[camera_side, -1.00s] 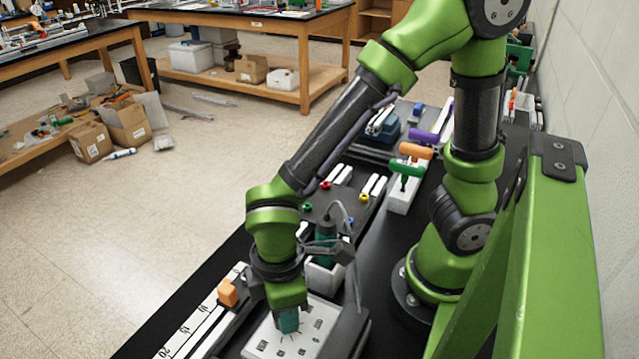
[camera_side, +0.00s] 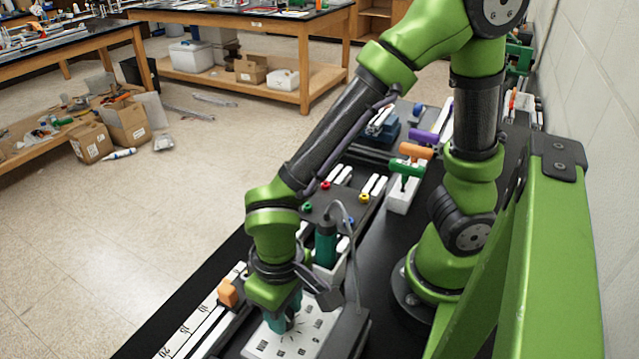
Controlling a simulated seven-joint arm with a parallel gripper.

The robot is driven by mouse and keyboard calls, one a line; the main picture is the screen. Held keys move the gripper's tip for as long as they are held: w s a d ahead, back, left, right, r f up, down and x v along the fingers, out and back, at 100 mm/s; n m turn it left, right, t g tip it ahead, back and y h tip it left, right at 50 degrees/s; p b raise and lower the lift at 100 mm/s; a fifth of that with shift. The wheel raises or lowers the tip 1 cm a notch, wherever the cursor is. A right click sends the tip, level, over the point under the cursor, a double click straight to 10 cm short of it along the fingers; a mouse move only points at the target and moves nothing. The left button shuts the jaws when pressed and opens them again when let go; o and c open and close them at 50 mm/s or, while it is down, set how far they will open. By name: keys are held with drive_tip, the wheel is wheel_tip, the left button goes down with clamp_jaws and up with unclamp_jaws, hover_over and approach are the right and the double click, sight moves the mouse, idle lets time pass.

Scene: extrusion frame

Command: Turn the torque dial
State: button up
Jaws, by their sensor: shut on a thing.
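The white panel (camera_side: 312,330) with dark printed marks and tick lines lies at the bottom centre, on a dark box. My gripper (camera_side: 281,322) points down onto this panel, and its teal fingers are shut on the torque dial. The dial is mostly hidden by the fingers and the green wrist, so I cannot read its setting. Short tick lines fan out on the panel just beside the fingertips.
A teal electric screwdriver (camera_side: 326,246) with a grey cable stands in a white holder close behind my wrist. An orange block (camera_side: 228,292) sits on a numbered scale (camera_side: 190,326) to the left. Green- and orange-handled tools (camera_side: 407,168) stand farther back.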

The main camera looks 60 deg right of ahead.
drive_tip(key=shift+m, duration=0.6)
drive_tip(key=o, duration=1)
drive_tip(key=shift+o, duration=0.2)
wheel_tip(320, 180, up, 17)
drive_tip(key=shift+w, duration=0.1)
